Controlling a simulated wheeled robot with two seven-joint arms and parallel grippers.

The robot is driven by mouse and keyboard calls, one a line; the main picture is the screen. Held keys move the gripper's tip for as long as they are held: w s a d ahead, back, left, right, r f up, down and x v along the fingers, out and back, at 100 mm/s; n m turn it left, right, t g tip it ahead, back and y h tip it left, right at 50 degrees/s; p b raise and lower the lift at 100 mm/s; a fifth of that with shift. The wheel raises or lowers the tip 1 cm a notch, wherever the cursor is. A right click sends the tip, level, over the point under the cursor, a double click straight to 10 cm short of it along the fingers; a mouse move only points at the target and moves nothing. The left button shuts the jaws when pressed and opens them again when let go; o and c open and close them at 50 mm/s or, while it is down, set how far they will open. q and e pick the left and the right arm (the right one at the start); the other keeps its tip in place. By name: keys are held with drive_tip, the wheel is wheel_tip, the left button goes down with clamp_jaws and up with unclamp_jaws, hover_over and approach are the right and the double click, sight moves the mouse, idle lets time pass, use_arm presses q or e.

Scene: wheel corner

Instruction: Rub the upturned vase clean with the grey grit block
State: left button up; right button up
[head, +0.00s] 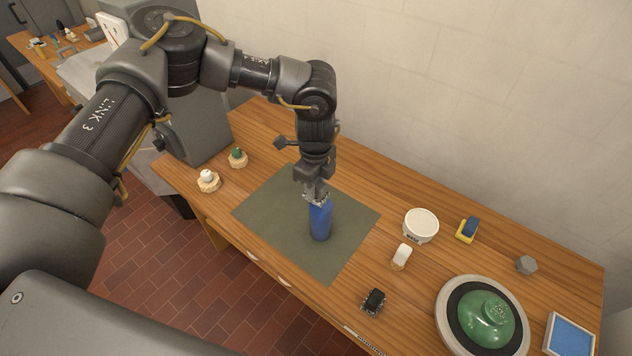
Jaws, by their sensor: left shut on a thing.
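A shiny green upturned vase (499,311) sits on the dark disc of a round wheel (448,323) at the lower right. A small grey faceted block (527,265), which looks like the grit block, lies on the table behind the wheel. My left gripper (318,198) points down over the green-grey mat and is shut on the top of a blue bottle (320,222). The bottle is upright; I cannot tell whether its base touches the mat. The left gripper is well to the left of the vase and the grey block. My right gripper is not in view.
On the wooden table (385,205) are a white tub (421,226), a yellow-and-blue sponge (466,230), a white-topped block (401,257), a black brush-like item (374,301) and a blue pad (570,336). The mat (270,215) is otherwise clear. Two small stands are at the left.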

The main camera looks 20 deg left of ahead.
use_arm(q)
drive_tip(key=shift+f, duration=0.25)
drive_tip(key=shift+f+b, duration=0.6)
drive_tip(key=shift+f, duration=0.3)
drive_tip(key=shift+f+b, duration=0.35)
drive_tip(key=shift+f, duration=0.25)
drive_tip(key=shift+w, duration=0.1)
idle(0.4)
drive_tip(key=shift+w+d+r, duration=0.1)
drive_tip(key=shift+w+d, duration=0.05)
drive_tip(key=shift+w, duration=0.15)
drive_tip(key=shift+s, duration=0.15)
drive_tip(key=shift+s+a+p, duration=0.25)
drive_tip(key=shift+s+p, duration=0.05)
drive_tip(key=shift+s, duration=0.55)
